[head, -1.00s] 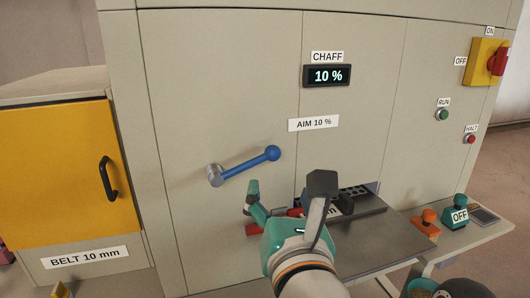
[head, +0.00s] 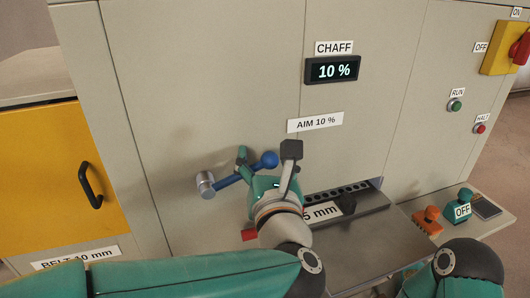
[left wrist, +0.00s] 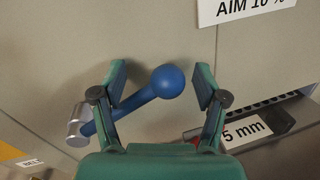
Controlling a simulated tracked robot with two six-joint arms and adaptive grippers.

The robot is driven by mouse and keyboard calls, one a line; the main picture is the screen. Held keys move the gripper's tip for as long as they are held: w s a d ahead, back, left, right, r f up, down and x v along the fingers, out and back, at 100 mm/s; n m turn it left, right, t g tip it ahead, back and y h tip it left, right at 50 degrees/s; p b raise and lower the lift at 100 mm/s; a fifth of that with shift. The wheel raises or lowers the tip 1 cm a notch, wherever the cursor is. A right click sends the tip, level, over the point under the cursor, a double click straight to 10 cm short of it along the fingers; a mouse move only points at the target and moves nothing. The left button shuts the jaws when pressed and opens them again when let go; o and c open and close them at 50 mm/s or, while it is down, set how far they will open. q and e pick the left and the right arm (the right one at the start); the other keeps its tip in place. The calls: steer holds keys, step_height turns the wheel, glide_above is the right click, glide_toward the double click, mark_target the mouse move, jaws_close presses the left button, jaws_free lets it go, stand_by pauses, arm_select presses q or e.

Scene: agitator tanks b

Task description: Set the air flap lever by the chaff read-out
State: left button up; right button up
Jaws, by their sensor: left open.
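The air flap lever (head: 264,163) is a blue bar with a round blue knob, on a silver hub (head: 205,184) on the beige panel. It tilts up to the right. The chaff read-out (head: 332,69) shows 10 %, and a label (head: 315,122) below it says AIM 10 %. My left gripper (head: 266,156) is open in front of the lever and hides part of its bar. In the left wrist view, the blue knob (left wrist: 168,81) shows between the two open fingers (left wrist: 161,86), nearer the right one. I cannot tell whether they touch it. My right gripper is not seen.
A slotted rack (head: 350,197) with a 5 mm label is right of my gripper. RUN (head: 455,106) and HALT (head: 480,128) buttons are at right. A yellow door (head: 45,175) is at left.

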arm_select(q)
steer(key=shift+f, duration=0.1)
jaws_close()
stand_by(0.3)
steer(key=shift+f, duration=0.1)
